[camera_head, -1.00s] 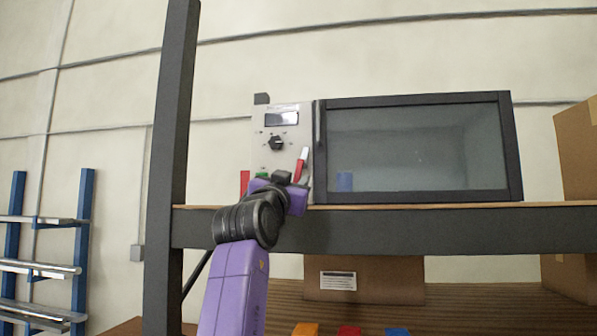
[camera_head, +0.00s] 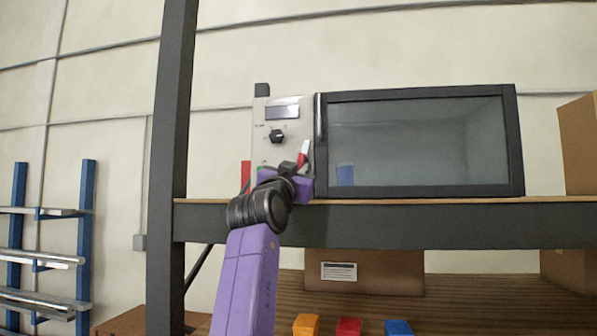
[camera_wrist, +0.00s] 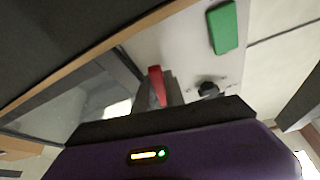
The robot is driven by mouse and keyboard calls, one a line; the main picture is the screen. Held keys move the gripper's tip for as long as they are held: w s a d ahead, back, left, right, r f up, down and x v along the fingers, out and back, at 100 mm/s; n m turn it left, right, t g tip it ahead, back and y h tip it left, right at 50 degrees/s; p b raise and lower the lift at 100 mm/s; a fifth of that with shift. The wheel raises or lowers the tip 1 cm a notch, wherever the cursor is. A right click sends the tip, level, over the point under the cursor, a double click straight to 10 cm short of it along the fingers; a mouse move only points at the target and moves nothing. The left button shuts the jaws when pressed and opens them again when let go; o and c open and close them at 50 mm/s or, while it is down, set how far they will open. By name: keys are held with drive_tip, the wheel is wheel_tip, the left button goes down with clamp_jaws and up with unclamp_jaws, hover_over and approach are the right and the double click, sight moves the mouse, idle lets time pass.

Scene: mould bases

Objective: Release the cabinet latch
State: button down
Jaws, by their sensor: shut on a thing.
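The cabinet (camera_head: 420,90) stands on a shelf, with a dark-framed glass door (camera_head: 420,145) that looks shut. Its pale control panel (camera_head: 262,130) on the left carries a small display (camera_head: 282,112) and a black knob (camera_head: 277,136). The latch, a red lever with a white tip (camera_head: 304,147), is low on the panel beside the door. My gripper (camera_head: 299,168) covers the latch's lower part. In the wrist view, the red lever (camera_wrist: 157,85) stands between the fingers of my gripper (camera_wrist: 158,90), which is shut on it.
The shelf edge (camera_head: 450,226) runs just below my gripper, and a dark upright post (camera_head: 172,120) stands to its left. A green block-like part (camera_wrist: 222,27) is near the knob. Cardboard boxes (camera_head: 578,145) stand right; orange, red and blue blocks (camera_head: 348,327) lie below.

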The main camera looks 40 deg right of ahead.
drive_tip(key=n, duration=0.1)
drive_tip(key=n+t, duration=0.1)
drive_tip(key=shift+s+d+n+y, duration=0.25)
drive_tip(key=shift+n+y, duration=0.05)
drive_tip(key=shift+n+t+y+p, duration=0.3)
drive_tip(key=shift+n, duration=0.5)
drive_tip(key=c, duration=1.4)
unclamp_jaws()
